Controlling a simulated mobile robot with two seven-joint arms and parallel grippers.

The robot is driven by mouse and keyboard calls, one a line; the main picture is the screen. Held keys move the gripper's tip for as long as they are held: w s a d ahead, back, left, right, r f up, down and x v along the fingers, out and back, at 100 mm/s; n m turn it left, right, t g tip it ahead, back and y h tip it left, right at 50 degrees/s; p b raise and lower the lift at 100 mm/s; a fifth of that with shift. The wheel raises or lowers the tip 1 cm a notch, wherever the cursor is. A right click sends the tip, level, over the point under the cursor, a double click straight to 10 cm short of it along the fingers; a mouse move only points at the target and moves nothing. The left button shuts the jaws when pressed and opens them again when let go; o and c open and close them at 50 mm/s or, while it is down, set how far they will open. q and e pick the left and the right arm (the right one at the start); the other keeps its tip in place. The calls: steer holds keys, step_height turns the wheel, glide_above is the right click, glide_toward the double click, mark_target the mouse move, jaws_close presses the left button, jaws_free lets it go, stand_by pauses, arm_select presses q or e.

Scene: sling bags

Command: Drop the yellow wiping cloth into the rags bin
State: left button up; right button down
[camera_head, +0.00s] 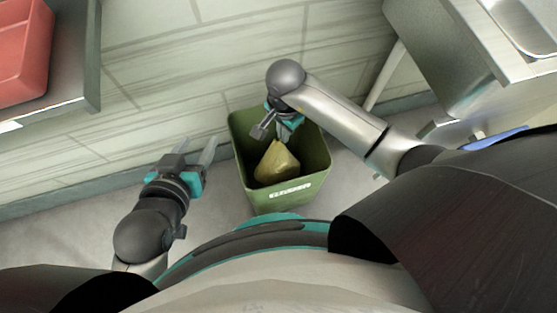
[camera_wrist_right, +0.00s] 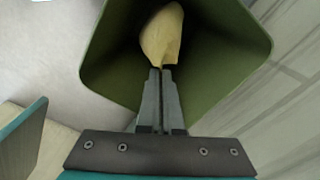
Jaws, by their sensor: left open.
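The yellow wiping cloth (camera_head: 277,164) hangs bunched inside the mouth of the green rags bin (camera_head: 314,190). Its peak points up at my right gripper (camera_head: 281,136). In the right wrist view, the fingers of that gripper (camera_wrist_right: 160,72) are almost together and pinch the end of the cloth (camera_wrist_right: 161,36), with the bin's inner wall (camera_wrist_right: 105,70) around it. I cannot tell whether the cloth touches the bin floor. My left gripper (camera_head: 194,148) is open and empty, left of the bin.
The bin stands on the grey floor (camera_head: 70,232) by a pale tiled wall (camera_head: 140,70). A red crate (camera_head: 22,55) rests on a surface at the upper left. A metal sink unit (camera_head: 450,50) is at the upper right. A blue object (camera_head: 495,138) shows at the right.

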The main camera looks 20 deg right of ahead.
jaws_free()
stand_by(1.1)
steer(key=shift+r, duration=0.1)
step_height(320, 180, up, 5)
steer(key=p, duration=0.5)
steer(key=shift+r, duration=0.2)
